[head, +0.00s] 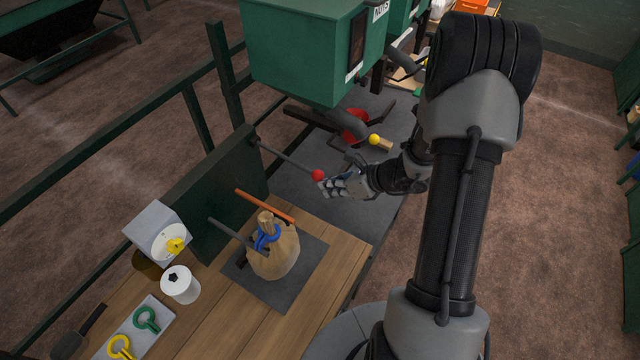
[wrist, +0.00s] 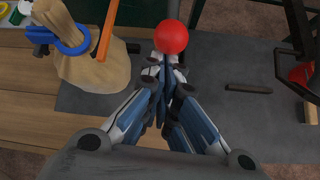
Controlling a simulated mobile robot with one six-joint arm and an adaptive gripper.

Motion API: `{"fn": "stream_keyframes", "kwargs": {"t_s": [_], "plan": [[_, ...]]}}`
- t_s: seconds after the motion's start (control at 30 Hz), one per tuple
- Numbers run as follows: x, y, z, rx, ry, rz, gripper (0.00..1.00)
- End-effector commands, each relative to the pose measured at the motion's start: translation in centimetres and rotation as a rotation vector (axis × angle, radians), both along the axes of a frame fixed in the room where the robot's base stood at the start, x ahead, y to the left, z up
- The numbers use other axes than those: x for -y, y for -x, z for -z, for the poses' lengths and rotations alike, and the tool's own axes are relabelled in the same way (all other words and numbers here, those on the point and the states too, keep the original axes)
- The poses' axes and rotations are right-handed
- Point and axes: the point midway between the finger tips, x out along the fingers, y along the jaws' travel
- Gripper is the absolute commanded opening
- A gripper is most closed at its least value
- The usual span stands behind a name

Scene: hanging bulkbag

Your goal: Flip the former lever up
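A lever with a red ball knob (head: 318,175) sticks out from the dark green panel (head: 225,190); its thin dark rod (head: 285,157) slopes down toward the knob. The red knob (wrist: 170,37) also shows in the wrist view, at top centre, just ahead of my fingertips. My gripper (head: 333,187) is beside the knob, on its lower right in the head view. In the wrist view my gripper (wrist: 166,72) has its fingers drawn together with nothing visible between them. The tips overlap the knob's near edge; I cannot tell whether they touch it.
A green hopper (head: 300,50) stands behind, with a yellow knob (head: 374,139) below. A grey box (head: 158,232) is at left.

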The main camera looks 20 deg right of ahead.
Motion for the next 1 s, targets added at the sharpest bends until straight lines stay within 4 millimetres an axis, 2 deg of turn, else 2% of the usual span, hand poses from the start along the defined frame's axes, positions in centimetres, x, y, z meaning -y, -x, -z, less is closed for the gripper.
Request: {"fn": "stream_keyframes", "kwargs": {"t_s": [0.03,0.3,0.8,1.0], "plan": [[0.2,-0.2,-2.1,-0.017,0.017,-0.003,0.0],[1.1,-0.3,-6.4,-0.155,0.12,-0.007,0.0],[0.2,-1.6,-13.6,-0.188,0.139,-0.002,0.0],[-0.3,-2.2,-15.2,-0.188,0.137,-0.003,0.0]]}}
